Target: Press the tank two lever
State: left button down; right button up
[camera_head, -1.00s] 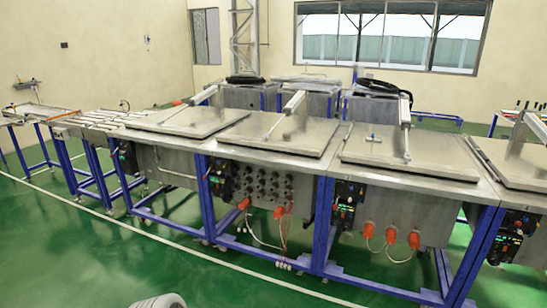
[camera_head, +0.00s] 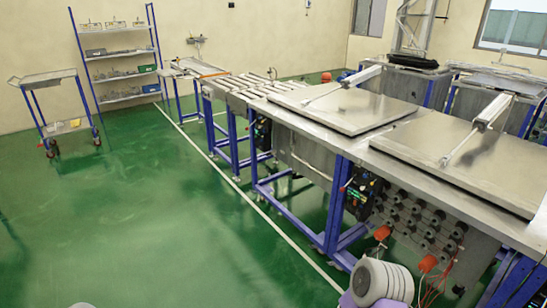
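A row of steel tanks on blue frames runs along the right side, with flat lids shut. One lidded tank (camera_head: 345,108) is nearer the rollers, and another (camera_head: 470,150) is at the right. Black control panels sit on the front legs: one panel (camera_head: 263,132) at the left corner and one panel (camera_head: 362,192) between the two tanks. A thin lever-like part (camera_head: 345,186) seems to stick out beside the middle panel, but it is too small to be sure. I cannot tell which tank is numbered two. Neither gripper is in view; only a pale part of my arm shows at the bottom.
A roller conveyor (camera_head: 245,86) joins the tank row's far end. A trolley (camera_head: 50,105) and a shelf rack (camera_head: 120,60) stand by the left wall. The green floor (camera_head: 150,220) in front is clear, with a white line along it. Orange plugs (camera_head: 428,264) and cables hang at the tank front.

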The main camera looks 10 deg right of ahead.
aim_at(342, 189)
jog(key=z, duration=0.1)
jog(key=i, duration=1.85)
jog(key=z, duration=1.6)
jog(key=i, duration=0.8)
jog(key=z, duration=0.9)
